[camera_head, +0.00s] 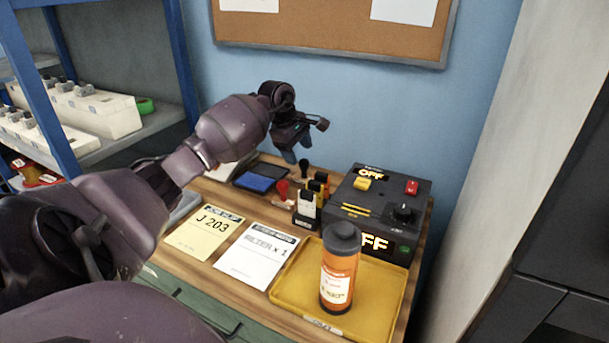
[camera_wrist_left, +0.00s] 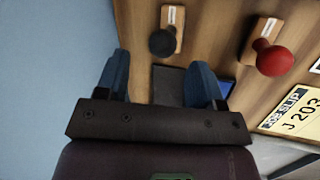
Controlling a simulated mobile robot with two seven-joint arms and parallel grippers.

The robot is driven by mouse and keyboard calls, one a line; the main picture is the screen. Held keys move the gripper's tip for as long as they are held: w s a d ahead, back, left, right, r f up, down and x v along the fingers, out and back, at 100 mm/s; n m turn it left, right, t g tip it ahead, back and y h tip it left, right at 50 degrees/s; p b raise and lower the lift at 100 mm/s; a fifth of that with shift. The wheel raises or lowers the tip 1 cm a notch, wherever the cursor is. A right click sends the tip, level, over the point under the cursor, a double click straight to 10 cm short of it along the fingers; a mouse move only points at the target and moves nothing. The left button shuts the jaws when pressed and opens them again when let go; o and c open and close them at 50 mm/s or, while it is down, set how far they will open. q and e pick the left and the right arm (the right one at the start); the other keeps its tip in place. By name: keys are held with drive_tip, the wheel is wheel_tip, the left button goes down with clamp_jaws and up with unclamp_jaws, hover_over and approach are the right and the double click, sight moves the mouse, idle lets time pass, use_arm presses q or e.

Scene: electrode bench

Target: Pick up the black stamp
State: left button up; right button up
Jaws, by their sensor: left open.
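The black stamp (camera_head: 304,168) stands upright at the back of the wooden bench, near the wall. In the left wrist view its round black knob (camera_wrist_left: 163,42) shows with a labelled wooden base. My left gripper (camera_head: 298,150) is open and empty, above and close to the black stamp. In the wrist view its blue fingertips (camera_wrist_left: 160,62) are spread, and the knob lies just beyond them, between their lines. The red stamp (camera_head: 283,187) stands nearby, and to the right in the wrist view (camera_wrist_left: 274,60). My right gripper is not in view.
A blue ink pad (camera_head: 258,178) lies left of the stamps. A holder with small bottles (camera_head: 308,206) and a black control box (camera_head: 390,205) stand to the right. In front are two paper slips and a yellow tray (camera_head: 288,292) with an orange bottle (camera_head: 339,270).

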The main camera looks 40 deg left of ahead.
sight(302, 160)
use_arm(q)
drive_tip(key=x, duration=0.4)
drive_tip(key=shift+s+d, duration=0.1)
drive_tip(key=shift+d, duration=0.15)
drive_tip(key=shift+f, duration=0.6)
drive_tip(key=shift+c, duration=0.2)
drive_tip(key=c, duration=1)
